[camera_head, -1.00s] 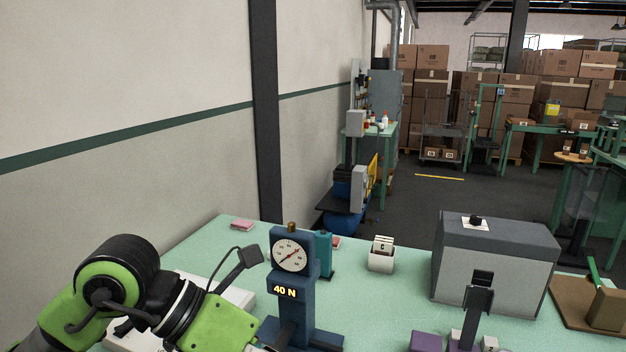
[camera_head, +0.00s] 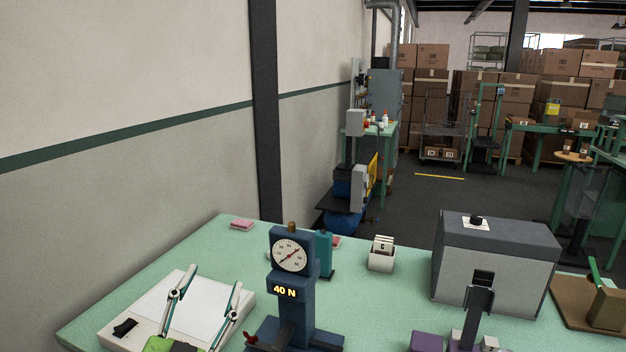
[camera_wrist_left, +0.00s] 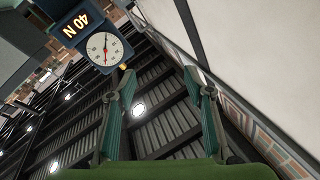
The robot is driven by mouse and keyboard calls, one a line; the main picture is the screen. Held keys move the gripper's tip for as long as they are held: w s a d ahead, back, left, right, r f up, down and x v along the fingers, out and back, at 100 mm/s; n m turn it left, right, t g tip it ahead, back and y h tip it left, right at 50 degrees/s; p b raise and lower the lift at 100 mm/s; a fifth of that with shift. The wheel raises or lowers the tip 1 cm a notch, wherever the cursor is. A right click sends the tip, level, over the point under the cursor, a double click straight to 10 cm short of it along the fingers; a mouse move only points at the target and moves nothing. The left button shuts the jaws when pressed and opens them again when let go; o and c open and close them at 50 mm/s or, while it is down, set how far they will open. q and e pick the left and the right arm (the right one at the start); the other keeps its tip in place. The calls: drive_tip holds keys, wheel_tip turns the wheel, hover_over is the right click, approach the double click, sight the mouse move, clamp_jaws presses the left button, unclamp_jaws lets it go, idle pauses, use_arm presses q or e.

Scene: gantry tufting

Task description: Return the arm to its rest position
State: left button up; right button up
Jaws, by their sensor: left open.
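My left gripper (camera_head: 213,279) shows at the bottom left of the head view. Its two green-and-dark fingers point upward and stand apart, with nothing between them. Only the top of its green body shows at the lower edge; the rest of the arm is out of frame. In the left wrist view the open fingers (camera_wrist_left: 158,76) point toward the ceiling. The blue force gauge (camera_head: 291,262), reading 40 N, stands to the right of the gripper, and it also shows at the top of the left wrist view (camera_wrist_left: 88,21). My right gripper is not in view.
The green table (camera_head: 372,312) carries a white flat panel (camera_head: 122,343) behind the gripper, a teal bottle-like object (camera_head: 324,257), a white card box (camera_head: 381,259), and a grey box machine (camera_head: 490,260). A pink block (camera_head: 242,225) lies near the back edge.

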use_arm(q)
drive_tip(key=s+a+f+n+g+y, duration=0.2)
drive_tip(key=s+f+g, duration=0.3)
drive_tip(key=f, duration=0.7)
drive_tip(key=s+a+f+n+g+y, duration=0.1)
drive_tip(key=s+a+f+n+g, duration=0.2)
drive_tip(key=f, duration=0.9)
drive_tip(key=s+d+f+g+h, duration=0.1)
drive_tip(key=s+f+g, duration=0.45)
drive_tip(key=s, duration=0.35)
drive_tip(key=s+d+f+g, duration=0.1)
drive_tip(key=s+f+g, duration=0.3)
drive_tip(key=s+f, duration=0.45)
wheel_tip(320, 180, down, 29)
drive_tip(key=s+m+b, duration=0.1)
drive_tip(key=s+b, duration=0.2)
drive_tip(key=b, duration=0.3)
drive_tip(key=s+a+f+g+b, duration=0.1)
drive_tip(key=s+f+b, duration=0.1)
drive_tip(key=s+f, duration=0.6)
drive_tip(key=s+a+f+g+b, duration=0.1)
drive_tip(key=s+a+f+b, duration=0.1)
drive_tip(key=s+f, duration=0.6)
wheel_tip(320, 180, down, 5)
drive_tip(key=shift+s+a+r, duration=0.1)
drive_tip(key=shift+s+a, duration=0.2)
drive_tip(key=shift+s, duration=0.05)
